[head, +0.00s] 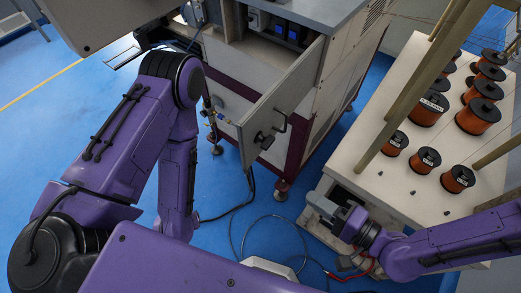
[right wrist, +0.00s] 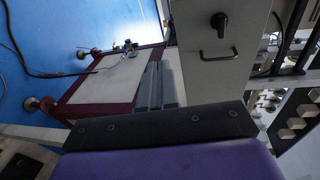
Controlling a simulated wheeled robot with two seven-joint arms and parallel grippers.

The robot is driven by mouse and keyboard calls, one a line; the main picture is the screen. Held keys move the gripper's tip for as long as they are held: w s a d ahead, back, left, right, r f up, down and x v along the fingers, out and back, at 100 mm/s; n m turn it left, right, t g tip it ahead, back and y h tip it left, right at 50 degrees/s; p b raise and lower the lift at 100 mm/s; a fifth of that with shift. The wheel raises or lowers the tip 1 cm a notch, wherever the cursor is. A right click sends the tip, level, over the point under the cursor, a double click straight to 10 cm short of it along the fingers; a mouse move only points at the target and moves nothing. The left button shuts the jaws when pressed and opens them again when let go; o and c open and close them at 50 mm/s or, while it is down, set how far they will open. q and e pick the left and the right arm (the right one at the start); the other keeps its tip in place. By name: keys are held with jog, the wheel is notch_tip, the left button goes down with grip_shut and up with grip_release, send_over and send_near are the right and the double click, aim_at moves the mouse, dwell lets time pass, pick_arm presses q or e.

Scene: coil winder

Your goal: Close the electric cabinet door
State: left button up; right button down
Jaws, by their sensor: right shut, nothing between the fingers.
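The electric cabinet (head: 345,70) stands at the top middle of the head view. Its beige door (head: 285,100) stands open, swung out from the cabinet, with electrical parts (head: 280,28) showing in the opening. A dark handle and black knob (head: 265,138) sit near the door's free end. The right wrist view shows the door (right wrist: 215,72) with its knob and handle (right wrist: 219,35). My right gripper (head: 325,205) is shut and empty, below and right of the door, apart from it in the head view. Its fingers also show in the right wrist view (right wrist: 158,85). My left gripper is not visible.
A bench (head: 400,180) with several copper-coloured spools (head: 458,178) and upright posts stands right of the cabinet. Cables (head: 270,220) lie on the blue floor. A grey panel (head: 100,22) crosses the top left. Blue floor (head: 60,115) is clear at left.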

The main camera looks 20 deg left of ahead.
notch_tip(320, 180, up, 5)
jog(key=a+n+g+y, duration=0.1)
jog(key=n+y, duration=0.1)
jog(key=b, duration=0.7)
send_near(249, 156)
jog(key=f, duration=0.1)
jog(key=shift+g+y, duration=0.3)
jog(key=shift+y, duration=0.1)
jog(key=x, duration=0.2)
jog(key=p+x, duration=0.1)
jog(key=x, duration=0.1)
jog(key=r+x, duration=0.1)
jog(key=shift+w+a+p, duration=0.15)
jog(key=shift+a+p, duration=0.2)
jog(key=shift+a, duration=0.05)
jog(key=shift+w+a+f, duration=0.1)
jog(key=shift+w+a, duration=0.05)
jog(key=shift+a, duration=0.35)
